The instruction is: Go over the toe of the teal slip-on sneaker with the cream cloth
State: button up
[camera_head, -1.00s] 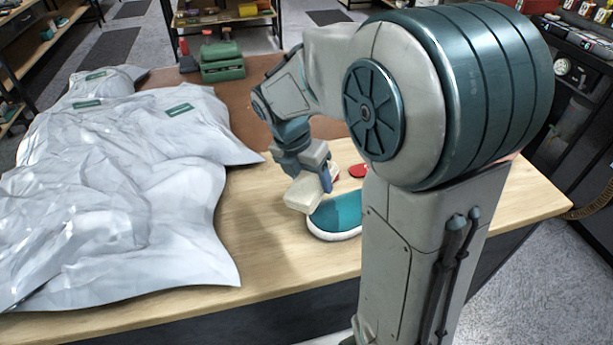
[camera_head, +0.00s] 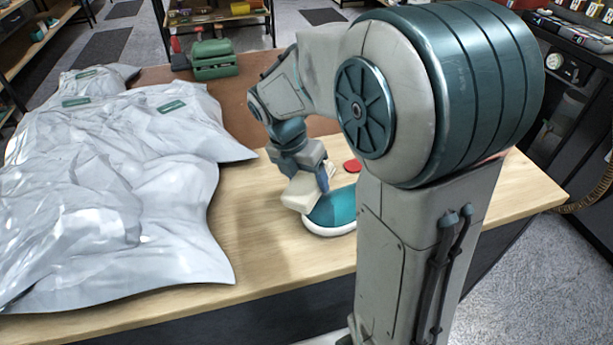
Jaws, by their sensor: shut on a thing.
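The teal slip-on sneaker (camera_head: 334,210) with a white sole rim lies on the wooden table, its right part hidden behind my arm. The cream cloth (camera_head: 300,194) is a small folded pad held in my gripper (camera_head: 312,181). The gripper is shut on it, at the left end of the visible part of the shoe. The cloth overlaps the sneaker's upper left edge in the picture; I cannot tell whether it touches.
A large crumpled grey-white sheet (camera_head: 110,190) covers the table's left side. A green tool (camera_head: 215,58) stands at the back. A red round thing (camera_head: 352,166) lies behind the sneaker. Bare wooden tabletop (camera_head: 270,250) shows left of and in front of the sneaker.

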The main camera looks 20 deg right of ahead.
aim_at(311, 192)
jog(key=shift+d+f+b, duration=0.2)
jog(key=shift+f+b, duration=0.15)
jog(key=shift+f, duration=0.35)
jog(key=shift+s, duration=0.1)
jog(key=shift+s+a+f+p, duration=0.1)
jog(key=shift+s+p, duration=0.1)
jog(key=shift+s, duration=1.15)
jog(key=shift+s+a+r+p, duration=0.15)
jog(key=shift+s+p, duration=0.1)
jog(key=shift+s, duration=1.1)
jog(key=shift+s+a+f+p, duration=0.1)
jog(key=shift+s+f+p, duration=0.1)
jog(key=shift+s, duration=1.15)
jog(key=shift+w+d+p, duration=0.2)
jog(key=shift+w+p, duration=0.6)
jog(key=shift+w, duration=1.3)
jog(key=shift+w+d+p, duration=0.2)
jog(key=shift+w+p, duration=0.6)
jog(key=shift+w, duration=1.25)
jog(key=shift+s, duration=0.1)
jog(key=shift+s+a+p, duration=0.2)
jog(key=shift+s+p, duration=0.15)
jog(key=shift+s, duration=1.65)
jog(key=shift+s+a+p, duration=0.2)
jog(key=shift+s+p, duration=0.55)
jog(key=shift+s, duration=1.3)
